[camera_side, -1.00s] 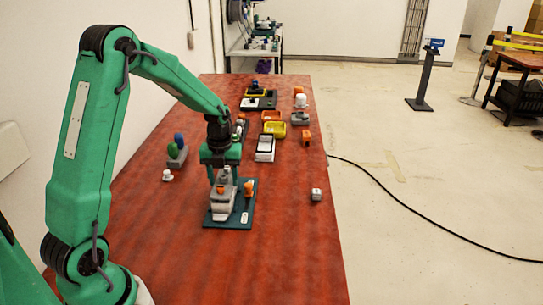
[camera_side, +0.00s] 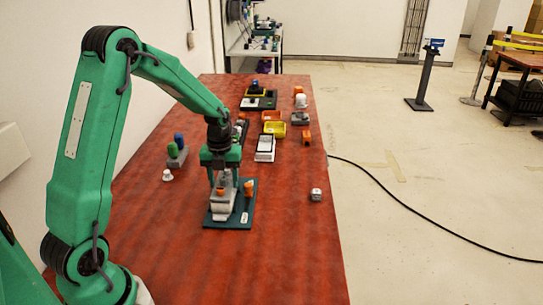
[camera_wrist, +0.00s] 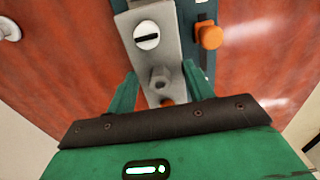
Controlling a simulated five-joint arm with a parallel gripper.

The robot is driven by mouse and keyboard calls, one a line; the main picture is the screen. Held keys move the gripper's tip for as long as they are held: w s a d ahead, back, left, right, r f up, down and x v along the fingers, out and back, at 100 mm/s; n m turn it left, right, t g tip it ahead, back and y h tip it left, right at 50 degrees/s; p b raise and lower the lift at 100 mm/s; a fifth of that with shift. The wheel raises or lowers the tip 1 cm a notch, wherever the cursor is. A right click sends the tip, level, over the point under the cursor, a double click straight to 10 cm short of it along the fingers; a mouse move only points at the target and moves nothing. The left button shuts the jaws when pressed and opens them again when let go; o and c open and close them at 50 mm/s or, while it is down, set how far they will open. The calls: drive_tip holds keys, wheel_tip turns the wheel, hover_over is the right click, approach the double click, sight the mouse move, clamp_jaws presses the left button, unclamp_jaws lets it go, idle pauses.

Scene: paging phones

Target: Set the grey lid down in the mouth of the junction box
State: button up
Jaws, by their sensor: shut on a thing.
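My gripper (camera_side: 222,178) is over the dark teal board in the side view, with its fingers pointing down. In the wrist view its green fingers (camera_wrist: 160,82) are shut on the sides of the grey lid (camera_wrist: 169,57). The lid is a long grey piece with a white slotted round part and a hexagonal knob. In the side view a pale grey body (camera_side: 220,211), seemingly the junction box, shows under my gripper. The lid hides the box mouth from above, and I cannot tell whether the lid touches the box or sits in it.
The teal board (camera_side: 239,222) carries an orange knob (camera_side: 249,189) close to the right of my gripper. A white piece (camera_side: 167,175) stands to the left. Yellow tray (camera_side: 275,131) and other parts lie behind. The front table is clear.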

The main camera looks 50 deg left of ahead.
drive_tip(key=shift+f, duration=0.2)
idle(0.3)
drive_tip(key=o, duration=1.4)
drive_tip(key=shift+r, duration=0.15)
drive_tip(key=shift+r, duration=3.05)
